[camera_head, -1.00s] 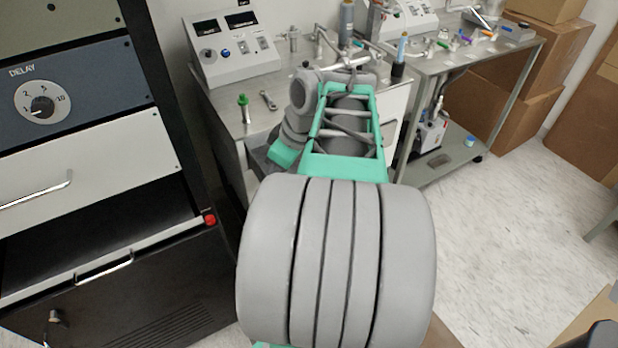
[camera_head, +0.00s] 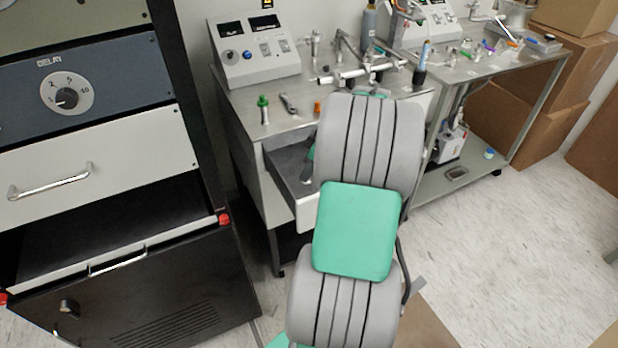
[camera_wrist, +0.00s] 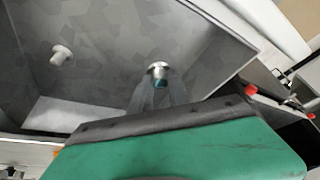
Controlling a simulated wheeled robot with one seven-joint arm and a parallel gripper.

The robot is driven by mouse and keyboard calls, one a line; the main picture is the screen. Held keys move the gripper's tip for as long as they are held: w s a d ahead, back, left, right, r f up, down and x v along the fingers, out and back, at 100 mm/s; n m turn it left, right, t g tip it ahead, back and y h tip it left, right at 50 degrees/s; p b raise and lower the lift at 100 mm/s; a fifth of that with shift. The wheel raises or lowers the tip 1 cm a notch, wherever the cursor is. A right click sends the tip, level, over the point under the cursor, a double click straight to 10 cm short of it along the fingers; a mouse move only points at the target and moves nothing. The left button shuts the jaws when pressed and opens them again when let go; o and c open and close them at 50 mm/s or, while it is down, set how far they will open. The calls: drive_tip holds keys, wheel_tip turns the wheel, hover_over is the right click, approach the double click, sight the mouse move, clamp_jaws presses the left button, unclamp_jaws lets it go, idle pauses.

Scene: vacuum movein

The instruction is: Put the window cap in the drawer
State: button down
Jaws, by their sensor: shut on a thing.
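The open drawer (camera_head: 286,168) is grey metal and sits under the left part of the steel bench in the head view. My gripper (camera_wrist: 160,84) is shut on a small round metal piece with a teal part, which I take to be the window cap (camera_wrist: 157,68). The cap shows over the drawer's interior; I cannot tell whether it touches the floor. A pale short cylinder (camera_wrist: 62,55) is in the drawer to the left.
A steel bench (camera_head: 245,105) holds a control box (camera_head: 258,65), a green-topped tool (camera_head: 264,108), a wrench (camera_head: 288,104) and metal tube fittings (camera_head: 365,72). A black rack (camera_head: 160,290) with an open drawer stands left. Floor at right is clear.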

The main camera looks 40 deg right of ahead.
drive_tip(key=shift+w+d+f, duration=0.1)
drive_tip(key=shift+w+f, duration=0.05)
drive_tip(key=shift+f, duration=1.65)
drive_tip(key=shift+f, duration=0.1)
drive_tip(key=c, duration=1.3)
unclamp_jaws()
drive_tip(key=shift+o, duration=0.2)
